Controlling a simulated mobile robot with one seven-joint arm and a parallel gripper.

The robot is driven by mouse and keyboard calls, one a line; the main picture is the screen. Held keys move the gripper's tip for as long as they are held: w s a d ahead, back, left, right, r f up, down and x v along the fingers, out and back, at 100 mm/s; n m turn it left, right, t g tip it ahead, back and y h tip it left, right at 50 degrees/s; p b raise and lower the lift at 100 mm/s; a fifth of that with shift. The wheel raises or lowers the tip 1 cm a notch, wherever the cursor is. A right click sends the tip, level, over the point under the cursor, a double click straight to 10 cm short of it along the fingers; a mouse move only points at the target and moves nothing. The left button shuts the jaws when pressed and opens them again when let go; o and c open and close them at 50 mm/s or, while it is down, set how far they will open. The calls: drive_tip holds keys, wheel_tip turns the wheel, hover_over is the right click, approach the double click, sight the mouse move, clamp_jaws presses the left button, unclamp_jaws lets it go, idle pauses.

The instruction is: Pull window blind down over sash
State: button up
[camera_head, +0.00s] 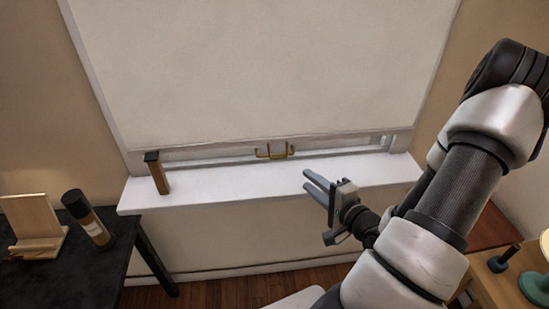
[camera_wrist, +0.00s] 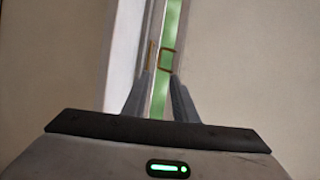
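The cream window blind (camera_head: 270,70) hangs over most of the window, its bottom edge a little above the white sill. A strip of window (camera_head: 340,146) shows below that edge, and appears green in the wrist view (camera_wrist: 175,35). A brass loop (camera_head: 279,151) sits at the blind's bottom edge; it also shows in the wrist view (camera_wrist: 167,60). A second brass piece (camera_head: 261,153) is beside it. My gripper (camera_head: 308,180) is open and empty, right of and nearer than the loop. In the wrist view the loop lies beyond the parted fingertips (camera_wrist: 160,74); no contact is visible.
A brown block with a black top (camera_head: 160,176) stands on the left of the white sill (camera_head: 240,181). A dark table (camera_head: 80,275) at left holds a bottle (camera_head: 92,228) and wooden stand (camera_head: 32,222). A wooden table (camera_head: 505,285) is at lower right. The sill's middle is clear.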

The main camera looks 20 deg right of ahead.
sight(279, 158)
drive_tip(key=b+x, duration=1.5)
drive_tip(key=x, duration=0.2)
drive_tip(key=shift+w, duration=0.2)
clamp_jaws()
drive_tip(key=shift+f, duration=0.15)
idle(1.0)
